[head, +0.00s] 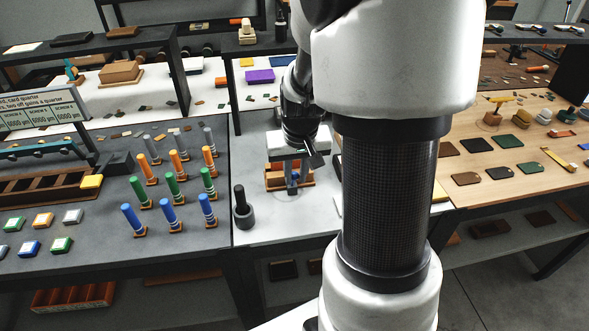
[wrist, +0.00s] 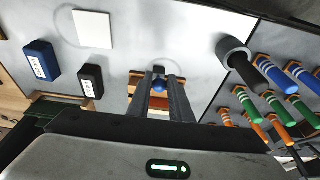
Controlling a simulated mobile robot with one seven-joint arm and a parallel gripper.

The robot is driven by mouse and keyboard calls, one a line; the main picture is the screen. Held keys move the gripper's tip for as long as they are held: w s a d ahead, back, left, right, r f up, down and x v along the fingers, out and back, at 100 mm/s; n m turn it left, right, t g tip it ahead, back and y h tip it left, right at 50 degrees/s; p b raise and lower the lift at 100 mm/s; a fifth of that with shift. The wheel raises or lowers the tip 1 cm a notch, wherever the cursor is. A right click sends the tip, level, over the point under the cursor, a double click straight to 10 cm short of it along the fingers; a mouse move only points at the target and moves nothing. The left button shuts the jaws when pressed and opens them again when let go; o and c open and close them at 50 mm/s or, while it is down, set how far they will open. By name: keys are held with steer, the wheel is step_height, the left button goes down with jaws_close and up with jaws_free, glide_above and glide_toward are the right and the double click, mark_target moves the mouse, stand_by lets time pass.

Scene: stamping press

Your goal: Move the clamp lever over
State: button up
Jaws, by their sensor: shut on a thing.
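The clamp lever shows in the wrist view as a small round blue knob (wrist: 159,86) between the fingers of my gripper (wrist: 160,80). My gripper is shut on this knob. Behind it is a brown wooden fixture (wrist: 136,82), partly covered by the fingers. In the head view my gripper (head: 291,184) reaches down at the wooden fixture (head: 303,180) on the pale middle bench. The hand and fingers hide most of the lever there, so its tilt cannot be told.
A dark post in a grey round base (head: 243,215) stands left of the fixture. Striped blue, green and orange pegs (head: 167,217) stand farther left. The wrist view shows a blue labelled block (wrist: 41,62), a black labelled block (wrist: 90,80) and a white square (wrist: 92,29).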

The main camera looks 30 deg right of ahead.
steer(key=shift+s+f, duration=0.1)
steer(key=shift+s+a+f+b, duration=0.3)
steer(key=shift+s+f+b, duration=0.35)
steer(key=shift+s, duration=0.25)
steer(key=shift+f, duration=0.1)
steer(key=shift+s+a+f+b, duration=0.2)
steer(key=shift+s+f+b, duration=0.55)
steer(key=shift+f, duration=0.1)
steer(key=shift+c, duration=0.2)
steer(key=shift+f, duration=0.1)
steer(key=shift+s+a+f+b, duration=0.1)
steer(key=shift+s+f+b, duration=0.05)
steer(key=shift+f+b, duration=0.35)
steer(key=shift+s+f+b, duration=0.15)
steer(key=shift+f+b, duration=0.25)
steer(key=shift+f, duration=0.05)
jaws_close()
